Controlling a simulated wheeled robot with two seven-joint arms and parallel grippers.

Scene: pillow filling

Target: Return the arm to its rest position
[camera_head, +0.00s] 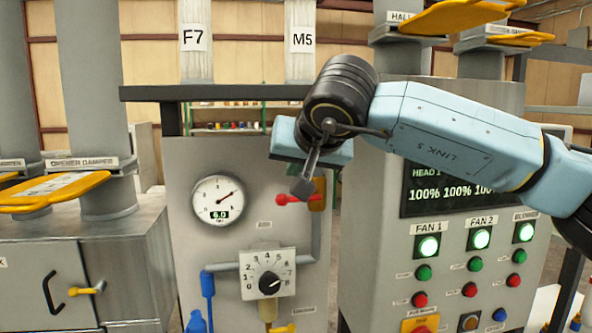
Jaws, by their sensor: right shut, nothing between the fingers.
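My right arm, with light blue links, comes in from the right and reaches across the upper middle of the view. My right gripper (303,188) is shut and empty, its fingers pointing down. In the picture it overlaps the grey panel near the red-handled valve (293,199); I cannot tell whether it touches it. My left gripper is not in view.
The control cabinet (385,235) on the right has a dark display, lit green fan lamps and several coloured buttons. Grey ducts with yellow slide gates (58,190) stand at left. A dark horizontal beam (220,91) crosses behind the gripper. A blue valve handle (207,285) is low on the panel.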

